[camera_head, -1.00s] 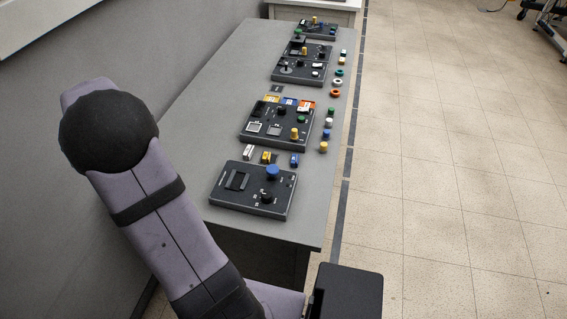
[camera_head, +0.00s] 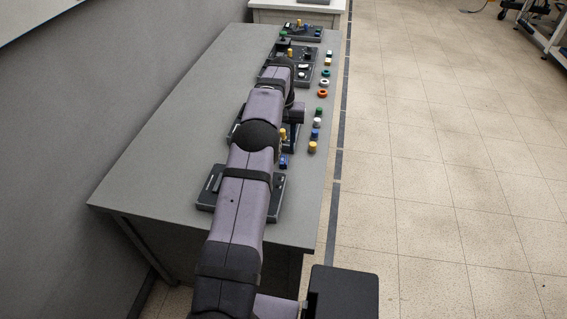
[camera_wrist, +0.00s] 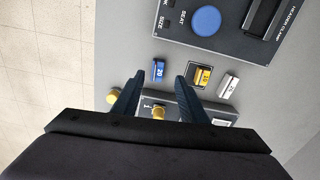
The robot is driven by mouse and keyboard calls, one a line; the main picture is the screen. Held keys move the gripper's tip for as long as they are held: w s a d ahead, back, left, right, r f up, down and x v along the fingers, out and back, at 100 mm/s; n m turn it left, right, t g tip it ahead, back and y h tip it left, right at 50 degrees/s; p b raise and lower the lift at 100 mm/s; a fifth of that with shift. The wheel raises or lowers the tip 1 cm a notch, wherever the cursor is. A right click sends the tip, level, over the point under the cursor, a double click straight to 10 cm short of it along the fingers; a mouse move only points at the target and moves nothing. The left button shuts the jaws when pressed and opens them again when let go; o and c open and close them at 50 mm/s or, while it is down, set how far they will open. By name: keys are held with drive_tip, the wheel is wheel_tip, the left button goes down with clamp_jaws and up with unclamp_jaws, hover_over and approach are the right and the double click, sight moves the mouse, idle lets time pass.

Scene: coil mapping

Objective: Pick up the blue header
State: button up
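The blue header (camera_wrist: 158,70) is a small blue block with a white-marked label. It lies on the grey table in the wrist view, in line with the gap between my fingers. My gripper (camera_wrist: 160,78) is open, with a dark finger on either side of the gap and nothing held. The header appears beyond the fingertips; I cannot tell the exact height gap. In the head view my arm hides the gripper.
A yellow-orange block (camera_wrist: 200,76) and a white block (camera_wrist: 229,86) lie right of the blue header. A dark panel (camera_wrist: 232,43) with a round blue knob (camera_wrist: 206,20) is above them. Several coloured pieces line the table's (camera_head: 150,130) right side. The table's left part is clear.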

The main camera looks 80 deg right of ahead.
sight(283, 162)
drive_tip(key=shift+s+f+p, duration=0.15)
drive_tip(key=shift+f+p, duration=1.3)
drive_tip(key=shift+f, duration=2.2)
clamp_jaws()
